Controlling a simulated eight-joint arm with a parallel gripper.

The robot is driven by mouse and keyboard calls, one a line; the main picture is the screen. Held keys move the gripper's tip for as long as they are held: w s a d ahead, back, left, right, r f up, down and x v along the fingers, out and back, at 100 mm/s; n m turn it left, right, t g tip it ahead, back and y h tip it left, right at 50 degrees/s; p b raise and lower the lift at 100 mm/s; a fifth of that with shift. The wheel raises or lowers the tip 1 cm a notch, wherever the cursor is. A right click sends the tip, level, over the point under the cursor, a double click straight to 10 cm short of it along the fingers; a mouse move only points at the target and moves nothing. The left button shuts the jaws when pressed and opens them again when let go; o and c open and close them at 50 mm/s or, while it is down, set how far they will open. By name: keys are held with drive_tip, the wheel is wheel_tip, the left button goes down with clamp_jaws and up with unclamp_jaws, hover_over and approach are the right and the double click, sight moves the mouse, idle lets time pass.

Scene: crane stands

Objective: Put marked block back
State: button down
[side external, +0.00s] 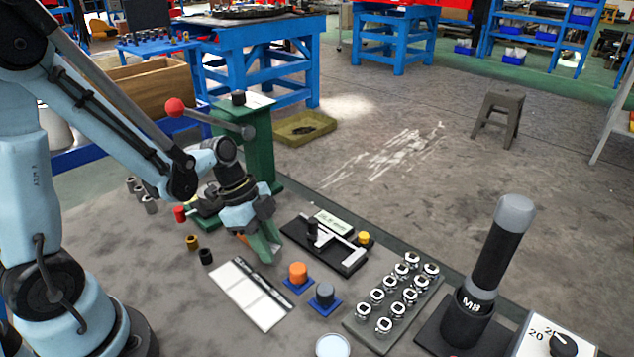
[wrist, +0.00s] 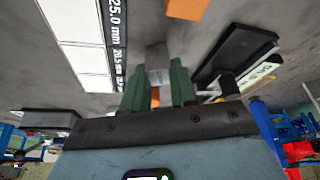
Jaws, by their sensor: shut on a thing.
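My gripper (side external: 265,251) has green fingers pointing down, low over the bench, just behind the white sectioned tray (side external: 239,299). In the wrist view its fingers (wrist: 157,74) are shut on a small grey block (wrist: 157,58) with faint marking on its face. A patch of orange shows between the fingers below it; I cannot tell if it belongs to the block. The tray also shows in the wrist view (wrist: 84,54), with a black strip (wrist: 116,28) lettered "25.0 mm" along its edge. In the side view the fingers mostly hide the block.
A black fixture (side external: 345,262) with a white bar and yellow knob (side external: 363,238) stands close right of my gripper. An orange knob (side external: 298,270) and grey knob (side external: 324,291) sit on blue plates in front. A socket rack (side external: 389,338) and dark upright cylinder (side external: 497,252) stand further right.

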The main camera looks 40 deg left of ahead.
drive_tip(key=shift+f, duration=0.15)
drive_tip(key=c, duration=0.9)
unclamp_jaws()
drive_tip(key=s+r+n+t+y, duration=0.1)
drive_tip(key=r+n, duration=0.3)
drive_tip(key=r+n+t+y, duration=0.1)
drive_tip(key=r+n+t, duration=0.1)
drive_tip(key=r+n, duration=0.2)
drive_tip(key=s+a+r+n+t+y, duration=0.1)
drive_tip(key=r+n+t+y, duration=0.1)
drive_tip(key=r+n, duration=0.2)
drive_tip(key=shift+s+r+n, duration=0.2)
drive_tip(key=shift+s+n, duration=0.15)
drive_tip(key=shift+n, duration=0.45)
